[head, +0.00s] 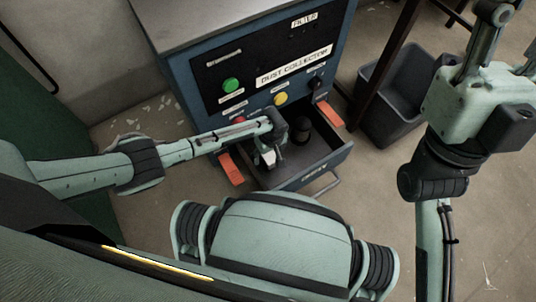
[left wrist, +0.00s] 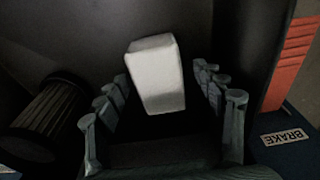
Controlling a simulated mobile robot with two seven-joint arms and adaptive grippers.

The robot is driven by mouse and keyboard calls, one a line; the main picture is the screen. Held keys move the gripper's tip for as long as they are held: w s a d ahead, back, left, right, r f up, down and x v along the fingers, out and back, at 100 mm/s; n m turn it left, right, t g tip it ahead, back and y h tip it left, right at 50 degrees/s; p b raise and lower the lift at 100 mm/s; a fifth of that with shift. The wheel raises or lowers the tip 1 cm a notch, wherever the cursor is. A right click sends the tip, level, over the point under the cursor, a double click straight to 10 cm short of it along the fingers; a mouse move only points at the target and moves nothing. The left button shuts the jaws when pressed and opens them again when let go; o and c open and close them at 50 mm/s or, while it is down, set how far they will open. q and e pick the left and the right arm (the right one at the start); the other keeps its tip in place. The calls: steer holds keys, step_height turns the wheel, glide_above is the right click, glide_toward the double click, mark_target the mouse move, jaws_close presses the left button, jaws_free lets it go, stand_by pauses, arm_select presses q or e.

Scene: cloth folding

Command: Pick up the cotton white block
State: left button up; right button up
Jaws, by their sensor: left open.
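The white block (left wrist: 157,75) is a pale, slightly tapered box inside the open drawer (head: 322,165) of the dust collector. My left gripper (head: 272,154) reaches down into the drawer from the left. In the left wrist view its fingers are spread on both sides of the block, with dark gaps between them and it. The block's lower end is near the palm; firm contact is not visible. In the head view the gripper covers most of the block. My right gripper (head: 508,40) is raised at the top right, partly cut off by the frame edge.
A black ribbed cylinder (head: 302,130) stands in the drawer; it also shows in the left wrist view (left wrist: 45,118). The cabinet (head: 215,22) rises behind. A grey bin (head: 392,100) stands right of the drawer.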

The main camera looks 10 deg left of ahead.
arm_select(q)
steer(key=shift+f, duration=0.3)
stand_by(0.4)
steer(key=c, duration=0.9)
